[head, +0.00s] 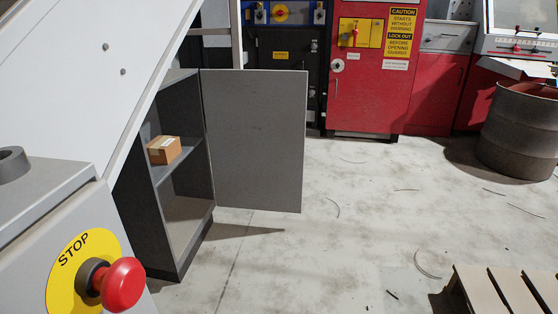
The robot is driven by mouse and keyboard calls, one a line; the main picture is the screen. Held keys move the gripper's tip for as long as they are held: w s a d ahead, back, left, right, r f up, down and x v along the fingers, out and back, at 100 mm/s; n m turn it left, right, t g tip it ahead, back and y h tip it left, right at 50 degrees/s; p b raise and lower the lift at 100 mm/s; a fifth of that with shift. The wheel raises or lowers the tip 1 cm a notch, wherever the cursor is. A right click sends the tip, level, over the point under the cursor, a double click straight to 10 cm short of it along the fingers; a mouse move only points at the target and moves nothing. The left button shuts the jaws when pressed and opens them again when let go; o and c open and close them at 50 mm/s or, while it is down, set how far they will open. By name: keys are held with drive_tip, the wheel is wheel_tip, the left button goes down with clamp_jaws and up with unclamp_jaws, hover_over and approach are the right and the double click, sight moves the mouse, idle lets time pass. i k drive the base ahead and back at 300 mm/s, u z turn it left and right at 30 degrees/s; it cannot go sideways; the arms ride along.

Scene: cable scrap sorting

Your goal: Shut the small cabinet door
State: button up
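The small cabinet (186,262) is dark grey and stands on the floor at the left of the head view, partly hidden behind a white sloped panel. Its grey door (255,140) is wide open, hinged on the cabinet's right front edge and swung out to the right. A shelf (180,166) inside carries a small brown cardboard box (163,150). The lower compartment looks empty where it shows. My gripper is not in view.
A yellow STOP plate with a red button (122,285) fills the lower left. Red machine cabinets (370,95) stand at the back. A rusty drum (520,135) is at right, a wooden pallet (495,292) at lower right. The middle floor is open, with scattered cable scraps.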

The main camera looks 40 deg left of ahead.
sight(256, 120)
drive_tip(key=z, duration=0.05)
drive_tip(key=i, duration=0.25)
drive_tip(key=u, duration=2.6)
drive_tip(key=i, duration=0.45)
drive_tip(key=u, duration=0.1)
